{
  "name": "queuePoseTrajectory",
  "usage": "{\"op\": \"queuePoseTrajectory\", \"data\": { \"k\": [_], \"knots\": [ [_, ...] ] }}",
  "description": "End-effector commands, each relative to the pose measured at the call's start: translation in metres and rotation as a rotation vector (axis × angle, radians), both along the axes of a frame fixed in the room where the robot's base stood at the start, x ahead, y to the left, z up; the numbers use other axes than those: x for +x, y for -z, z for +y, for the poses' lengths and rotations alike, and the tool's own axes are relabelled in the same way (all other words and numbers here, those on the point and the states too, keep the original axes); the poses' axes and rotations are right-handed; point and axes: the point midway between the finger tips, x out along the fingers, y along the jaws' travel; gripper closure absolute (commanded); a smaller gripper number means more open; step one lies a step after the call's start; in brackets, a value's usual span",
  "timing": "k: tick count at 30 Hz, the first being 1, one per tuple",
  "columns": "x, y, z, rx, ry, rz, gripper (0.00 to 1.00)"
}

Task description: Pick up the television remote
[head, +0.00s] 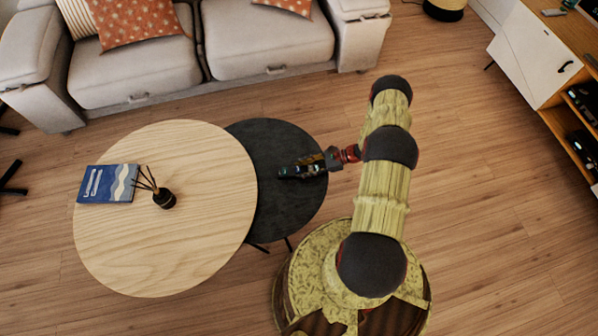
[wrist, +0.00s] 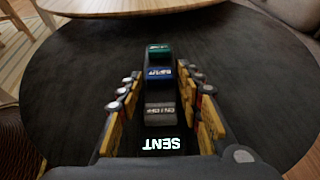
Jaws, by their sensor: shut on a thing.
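A dark, narrow television remote (wrist: 160,76) with green, blue and grey labelled patches lies lengthwise between my fingers in the wrist view. My gripper (wrist: 164,98) is shut on it, with one yellow-and-black finger along each side. In the head view my gripper (head: 308,165) reaches in from the right, over the round black table (head: 290,212). The remote (head: 287,173) shows only as a small dark end there, at the fingertips. I cannot tell whether it still touches the tabletop.
A round light wood table (head: 165,255) overlaps the black table's left side, with a blue book (head: 107,184) and a reed diffuser (head: 164,198) on it. A grey sofa (head: 265,48) stands behind. A wooden cabinet (head: 560,45) is at right. Open floor lies between.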

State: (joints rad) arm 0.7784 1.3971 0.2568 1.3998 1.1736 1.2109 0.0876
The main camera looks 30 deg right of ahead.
Motion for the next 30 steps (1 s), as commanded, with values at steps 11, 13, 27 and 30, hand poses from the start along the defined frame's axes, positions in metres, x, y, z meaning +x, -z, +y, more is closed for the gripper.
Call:
{"op": "queuePoseTrajectory", "data": {
  "k": [11,13,27,30],
  "knots": [
    [0.000,0.000,0.000,0.000,0.000,0.000,0.99],
    [0.000,0.000,0.000,0.000,0.000,0.000,0.99],
    [-0.010,-0.049,0.003,0.002,0.002,0.001,0.99],
    [-0.026,-0.071,0.011,0.002,0.002,0.002,0.99]
  ]
}}
